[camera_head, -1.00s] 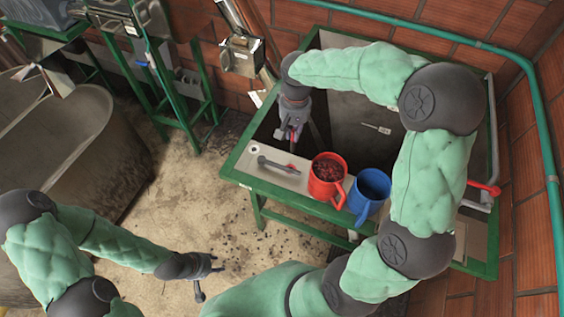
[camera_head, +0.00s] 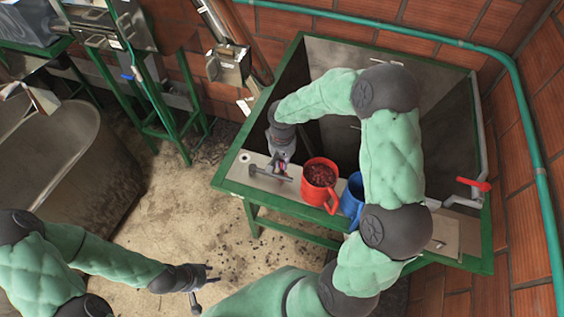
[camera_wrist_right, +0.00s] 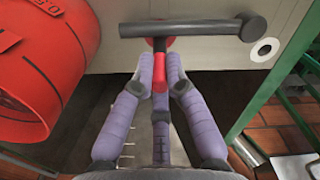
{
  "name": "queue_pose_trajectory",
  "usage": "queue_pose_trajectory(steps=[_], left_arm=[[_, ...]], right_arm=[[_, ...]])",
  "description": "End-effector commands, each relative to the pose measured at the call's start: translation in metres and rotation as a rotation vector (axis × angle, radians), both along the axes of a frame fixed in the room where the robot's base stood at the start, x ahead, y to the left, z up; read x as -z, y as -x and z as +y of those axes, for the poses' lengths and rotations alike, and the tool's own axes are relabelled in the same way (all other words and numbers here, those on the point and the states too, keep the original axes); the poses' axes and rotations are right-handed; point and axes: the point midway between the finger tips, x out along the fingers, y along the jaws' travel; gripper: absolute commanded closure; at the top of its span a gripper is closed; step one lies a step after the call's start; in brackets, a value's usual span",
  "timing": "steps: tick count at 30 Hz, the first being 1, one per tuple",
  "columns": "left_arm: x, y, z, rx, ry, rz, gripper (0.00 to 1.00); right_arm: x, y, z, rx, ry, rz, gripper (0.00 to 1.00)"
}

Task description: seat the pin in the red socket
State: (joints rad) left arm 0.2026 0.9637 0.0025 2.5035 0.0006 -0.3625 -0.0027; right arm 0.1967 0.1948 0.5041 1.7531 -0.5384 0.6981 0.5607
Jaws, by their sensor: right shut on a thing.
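The dark grey pin (camera_head: 268,174) is a bar with a thicker knob at one end, along the near metal ledge. In the right wrist view its bar (camera_wrist_right: 205,29) spans the top, with a short stem and red tip (camera_wrist_right: 160,80) below it. My right gripper (camera_head: 281,168) reaches down to the pin; in the wrist view its fingers (camera_wrist_right: 160,90) are closed around that red-tipped stem. A red disc, seemingly the red socket (camera_wrist_right: 169,42), shows partly behind the bar; the pin's fit there is unclear. My left gripper (camera_head: 198,284) is open and empty, low over the floor.
A red mug (camera_head: 319,174) with dark red contents stands close right of the pin; a blue mug (camera_head: 352,203) is beside it, partly hidden by my arm. A white ring (camera_head: 244,157) lies left of the pin. The green-framed tank (camera_head: 310,50) is open behind the ledge.

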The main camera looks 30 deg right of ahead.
Motion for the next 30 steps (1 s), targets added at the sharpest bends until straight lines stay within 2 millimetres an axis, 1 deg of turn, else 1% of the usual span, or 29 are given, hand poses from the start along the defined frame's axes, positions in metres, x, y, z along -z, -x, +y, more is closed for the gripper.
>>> queue_pose_trajectory(steps=[1, 3, 9, 24, 28, 29, 30], left_arm=[[-0.001, 0.0, 0.0, 0.0, 0.0, 0.0, 0.6], [-0.001, 0.0, 0.0, 0.0, 0.0, 0.0, 0.6], [-0.001, 0.0, 0.0, 0.0, 0.0, 0.0, 0.6], [0.013, 0.0, 0.0, 0.0, 0.0, 0.0, 0.6], [0.013, 0.0, 0.0, 0.0, 0.0, 0.0, 0.6], [0.013, 0.0, 0.0, 0.0, 0.0, 0.0, 0.6], [0.012, 0.0, 0.0, 0.0, 0.0, 0.0, 0.6]], right_arm=[[0.005, 0.0, 0.0, 0.001, -0.001, 0.0, 1.0], [0.007, -0.001, 0.0, 0.002, 0.0, -0.002, 1.0], [0.008, -0.001, 0.0, 0.001, 0.0, -0.003, 1.0], [0.019, -0.001, 0.0, 0.001, 0.0, -0.003, 1.0], [0.019, -0.001, 0.0, 0.001, 0.0, -0.002, 1.0], [0.019, -0.001, 0.0, 0.001, 0.0, -0.002, 0.8], [0.019, -0.001, 0.0, 0.001, 0.0, -0.002, 0.69]])
